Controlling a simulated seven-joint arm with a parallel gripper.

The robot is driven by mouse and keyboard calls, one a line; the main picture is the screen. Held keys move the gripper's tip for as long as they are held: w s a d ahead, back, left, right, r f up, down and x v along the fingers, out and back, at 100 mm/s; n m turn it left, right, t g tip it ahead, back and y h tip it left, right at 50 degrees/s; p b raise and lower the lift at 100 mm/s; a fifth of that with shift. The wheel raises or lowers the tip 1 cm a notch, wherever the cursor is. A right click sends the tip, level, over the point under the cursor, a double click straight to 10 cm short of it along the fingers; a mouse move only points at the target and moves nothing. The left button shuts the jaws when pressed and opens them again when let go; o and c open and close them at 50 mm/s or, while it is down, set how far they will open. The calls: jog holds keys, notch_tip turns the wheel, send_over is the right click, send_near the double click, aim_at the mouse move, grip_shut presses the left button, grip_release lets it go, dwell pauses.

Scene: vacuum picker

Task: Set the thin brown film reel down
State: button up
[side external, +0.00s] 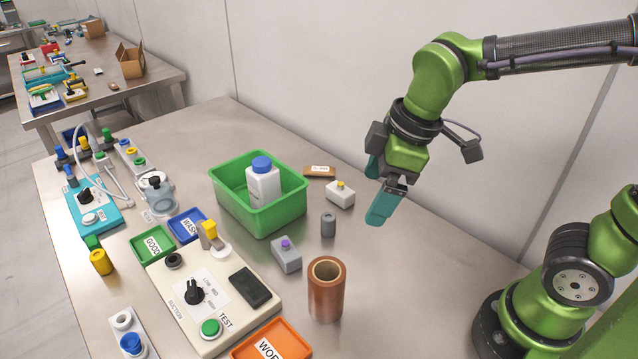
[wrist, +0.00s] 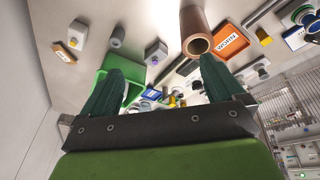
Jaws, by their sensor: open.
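The brown film reel (side external: 325,297) is a hollow tube standing upright on the metal table, right of the cream test unit. In the wrist view the reel (wrist: 194,29) shows near the top, beyond the right finger, with its open end visible. My gripper (side external: 381,191) is above the table, up and to the right of the reel and apart from it. Its two teal fingers are spread with nothing between them. In the wrist view my gripper (wrist: 163,72) also shows as open and empty.
A green bin (side external: 285,222) holds a white bottle with a blue cap (side external: 263,181). A small grey cylinder (side external: 328,225), a grey box (side external: 287,254) and a white box (side external: 340,194) stand nearby. An orange tray (side external: 285,345) is just left of the reel. The table right of the reel is clear.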

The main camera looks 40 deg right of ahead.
jog(key=s+d+r+m+t, duration=0.2)
jog(key=s+d+m+t, duration=0.2)
jog(key=d+m, duration=0.3)
jog(key=m, duration=0.5)
jog(key=shift+d+r+m+y, duration=0.2)
jog(key=shift+m+y, duration=0.1)
jog(key=shift+m, duration=0.1)
